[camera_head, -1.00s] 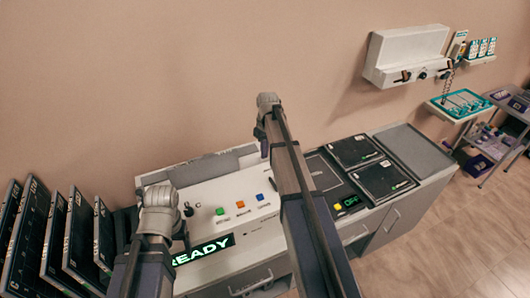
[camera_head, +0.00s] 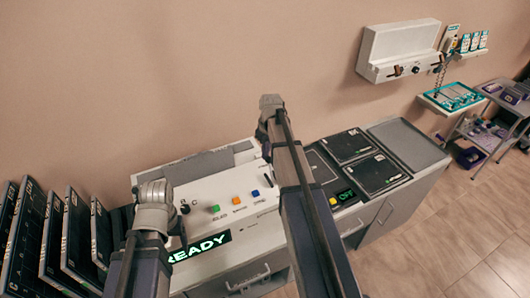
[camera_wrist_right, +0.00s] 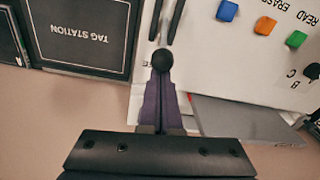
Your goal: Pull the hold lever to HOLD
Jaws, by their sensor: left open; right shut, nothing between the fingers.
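A black ball knob (camera_wrist_right: 162,60), which looks like the lever's knob, is at the tips of my right gripper (camera_wrist_right: 161,84) in the right wrist view. The gripper's purple fingers are shut with nothing between them; I cannot tell whether they touch the knob. Two dark bars or slots lie just beyond it. In the head view my right arm hides the lever. The console panel (camera_head: 215,190) has green, orange and blue buttons and a READY display (camera_head: 200,247). My left gripper (camera_head: 176,231) is open, mostly hidden behind its wrist, near the display's left end.
A black TAG STATION plate (camera_wrist_right: 85,35) lies beside the knob. A selector knob marked B and C (camera_wrist_right: 312,72) is at the right. Dark cassettes (camera_head: 80,240) stand in a row at the left. A white wall unit (camera_head: 398,50) hangs above the counter.

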